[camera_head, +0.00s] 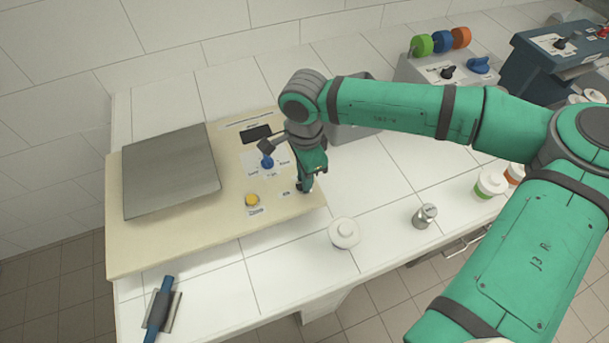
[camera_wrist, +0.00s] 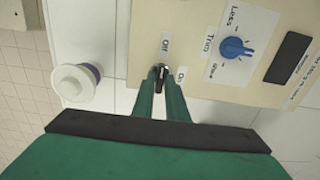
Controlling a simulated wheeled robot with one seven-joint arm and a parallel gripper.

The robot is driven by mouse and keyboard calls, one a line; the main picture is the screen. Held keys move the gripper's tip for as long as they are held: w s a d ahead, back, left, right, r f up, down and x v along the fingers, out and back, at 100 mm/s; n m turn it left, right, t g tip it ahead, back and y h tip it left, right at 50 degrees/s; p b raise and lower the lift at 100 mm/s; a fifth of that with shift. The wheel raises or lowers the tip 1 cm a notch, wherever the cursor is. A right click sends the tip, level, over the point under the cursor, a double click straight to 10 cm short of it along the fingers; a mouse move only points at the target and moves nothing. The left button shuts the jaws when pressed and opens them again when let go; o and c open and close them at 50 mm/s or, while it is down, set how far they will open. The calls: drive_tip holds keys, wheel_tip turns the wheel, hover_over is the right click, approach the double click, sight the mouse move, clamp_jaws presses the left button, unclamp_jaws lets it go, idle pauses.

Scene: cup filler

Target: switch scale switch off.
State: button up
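The scale switch (camera_wrist: 160,71) is a small dark lever on the beige panel in the wrist view, between the labels "Off" and "On". My gripper (camera_wrist: 162,82) has its two green fingers pointing at it, with a narrow gap between them. The switch shows at the fingertips, partly covered; I cannot tell whether the fingers touch it. In the head view my gripper (camera_head: 304,187) is low over the right edge of the scale (camera_head: 180,243), and hides the switch. The scale has a grey metal plate (camera_head: 170,172) on its left.
A blue knob (camera_head: 267,162), a yellow button (camera_head: 251,200) and a dark display (camera_head: 257,133) are on the panel. A white lidded cup (camera_head: 344,233) and a metal weight (camera_head: 425,216) stand to the right. A blue-handled tool (camera_head: 160,308) lies in front.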

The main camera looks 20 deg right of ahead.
drive_tip(key=shift+o, duration=1.2)
wheel_tip(320, 180, up, 11)
